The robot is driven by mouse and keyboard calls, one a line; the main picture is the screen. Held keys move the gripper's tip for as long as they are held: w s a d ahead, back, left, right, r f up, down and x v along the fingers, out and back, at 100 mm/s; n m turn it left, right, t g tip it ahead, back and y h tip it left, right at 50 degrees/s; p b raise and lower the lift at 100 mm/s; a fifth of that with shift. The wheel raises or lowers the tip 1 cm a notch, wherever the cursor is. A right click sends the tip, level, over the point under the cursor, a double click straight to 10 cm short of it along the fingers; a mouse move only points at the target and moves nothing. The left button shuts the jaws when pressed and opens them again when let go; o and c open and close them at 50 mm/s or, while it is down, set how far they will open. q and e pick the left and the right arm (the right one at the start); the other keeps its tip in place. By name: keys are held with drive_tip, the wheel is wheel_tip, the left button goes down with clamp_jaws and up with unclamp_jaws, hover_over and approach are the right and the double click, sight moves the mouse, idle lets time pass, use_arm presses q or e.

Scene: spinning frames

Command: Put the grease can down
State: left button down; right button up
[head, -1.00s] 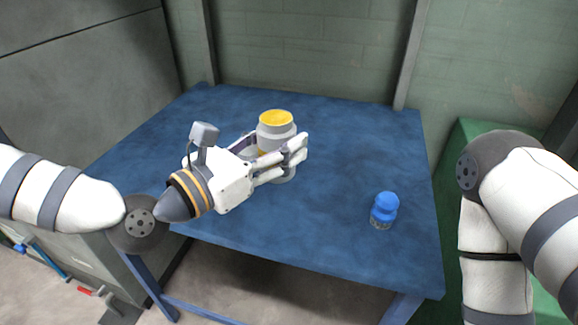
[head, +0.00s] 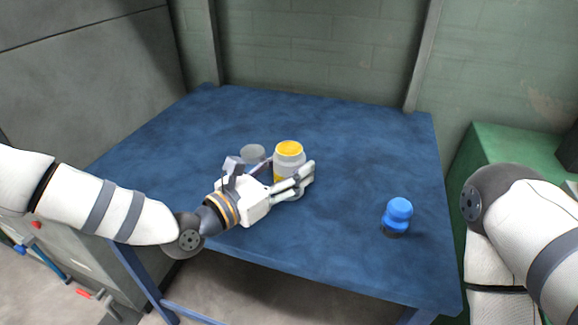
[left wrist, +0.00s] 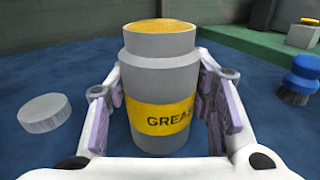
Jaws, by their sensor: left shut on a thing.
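The grease can (head: 289,150) is a grey can with yellow grease showing at its open top and a yellow label. It stands upright between the fingers of my left gripper (head: 287,180), which is shut on it over the blue table (head: 350,130). In the left wrist view the can (left wrist: 160,75) fills the middle, with finger pads on both sides. Whether its base touches the table cannot be told for sure. My right gripper is out of view; only my right arm shows at the right edge.
A grey round lid (head: 253,152) lies on the table just left of the can; it also shows in the left wrist view (left wrist: 45,112). A blue-topped brush (head: 397,213) stands at the right front. The table's back and middle right are clear. A green box (head: 505,150) stands beyond the right edge.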

use_arm(q)
drive_tip(key=c, duration=0.8)
unclamp_jaws()
drive_tip(key=shift+o, duration=0.2)
drive_tip(key=shift+s+a+r, duration=0.1)
drive_tip(key=shift+a+r, duration=0.05)
drive_tip(key=shift+r, duration=0.1)
drive_tip(key=v, duration=1.1)
drive_tip(key=shift+s+a, duration=0.25)
